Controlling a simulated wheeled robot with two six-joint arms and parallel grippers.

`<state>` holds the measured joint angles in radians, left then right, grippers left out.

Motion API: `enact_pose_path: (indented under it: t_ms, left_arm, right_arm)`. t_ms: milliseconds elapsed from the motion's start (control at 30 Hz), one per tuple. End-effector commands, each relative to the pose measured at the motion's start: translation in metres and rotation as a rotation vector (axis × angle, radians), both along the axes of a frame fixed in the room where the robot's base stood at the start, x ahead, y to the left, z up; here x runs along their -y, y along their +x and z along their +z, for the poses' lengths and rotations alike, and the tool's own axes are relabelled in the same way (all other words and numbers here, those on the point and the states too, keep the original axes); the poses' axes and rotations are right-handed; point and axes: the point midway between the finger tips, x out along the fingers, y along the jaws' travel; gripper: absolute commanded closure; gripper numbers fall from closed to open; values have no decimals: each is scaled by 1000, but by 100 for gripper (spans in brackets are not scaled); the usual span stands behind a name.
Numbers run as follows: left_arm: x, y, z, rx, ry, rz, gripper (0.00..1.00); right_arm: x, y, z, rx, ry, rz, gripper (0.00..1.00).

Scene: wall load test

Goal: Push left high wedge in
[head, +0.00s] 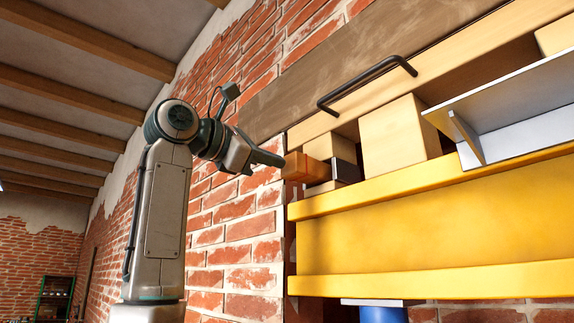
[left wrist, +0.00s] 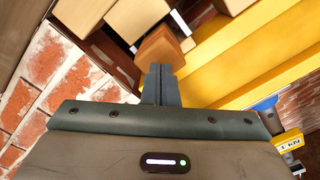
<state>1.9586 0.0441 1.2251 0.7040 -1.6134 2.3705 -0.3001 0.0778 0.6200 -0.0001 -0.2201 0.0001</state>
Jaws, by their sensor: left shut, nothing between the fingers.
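The left high wedge, a small orange-brown wooden piece (head: 301,168), sticks out at the left end of the gap above the yellow beam. It also shows in the left wrist view (left wrist: 160,46), straight ahead of the fingertips. My left gripper (head: 279,160) is shut and empty, its tips at the wedge's outer left end. In the left wrist view the closed fingers (left wrist: 161,71) reach the wedge's near end; I cannot tell whether they touch it. A dark grey block and a paler wooden piece sit right beside the wedge. My right gripper is not in view.
The yellow beam (head: 420,235) runs to the right below the wedge. A pale wooden block (head: 395,138) stands on it, near a grey metal angle (head: 510,105). A black handle (head: 365,85) juts out above. A brick wall (head: 235,235) lies behind; a blue cylinder (head: 383,314) is below the beam.

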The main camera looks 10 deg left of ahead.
Motion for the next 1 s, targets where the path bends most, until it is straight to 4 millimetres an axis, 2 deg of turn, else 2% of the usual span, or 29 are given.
enact_pose_path:
  t_ms: [1000]
  left_arm:
    - [16, 20, 0, -1, 1, -1, 100]
  right_arm:
    - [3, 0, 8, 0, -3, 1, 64]
